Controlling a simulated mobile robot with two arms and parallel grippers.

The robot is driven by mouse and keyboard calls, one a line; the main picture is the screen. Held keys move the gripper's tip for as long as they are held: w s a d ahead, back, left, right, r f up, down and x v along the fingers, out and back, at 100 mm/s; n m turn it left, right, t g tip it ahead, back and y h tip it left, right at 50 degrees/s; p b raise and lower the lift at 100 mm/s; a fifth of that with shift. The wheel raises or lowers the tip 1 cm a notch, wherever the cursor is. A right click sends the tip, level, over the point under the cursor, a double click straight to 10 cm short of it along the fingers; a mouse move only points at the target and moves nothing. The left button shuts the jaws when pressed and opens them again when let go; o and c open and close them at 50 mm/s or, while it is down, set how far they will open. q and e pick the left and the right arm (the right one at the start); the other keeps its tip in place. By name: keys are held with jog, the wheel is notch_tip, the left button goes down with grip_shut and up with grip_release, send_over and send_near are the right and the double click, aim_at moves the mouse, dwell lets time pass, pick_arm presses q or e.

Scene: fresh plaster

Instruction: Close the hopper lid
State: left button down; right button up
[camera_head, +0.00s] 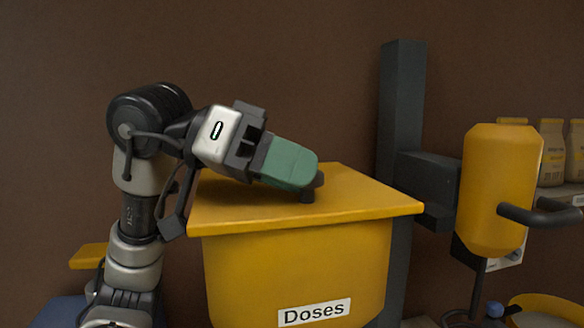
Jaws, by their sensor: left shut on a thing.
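The yellow hopper (290,268) stands in the middle of the head view with a white "Doses" label on its front. Its flat yellow lid (365,195) lies across the top and looks down on the hopper, with no gap showing along the front edge. A small dark handle (307,195) stands on the lid. My left gripper (306,180), with green fingers, reaches in from the left and is shut on this handle. The fingers hide most of the handle. My right gripper is not in view.
A dark upright post (402,105) stands behind the hopper. To the right is a yellow machine body (497,185) with a dark curved bar (540,214).

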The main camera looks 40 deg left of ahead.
pick_arm(q)
jog(key=shift+d+f, duration=0.15)
jog(key=shift+f, duration=0.25)
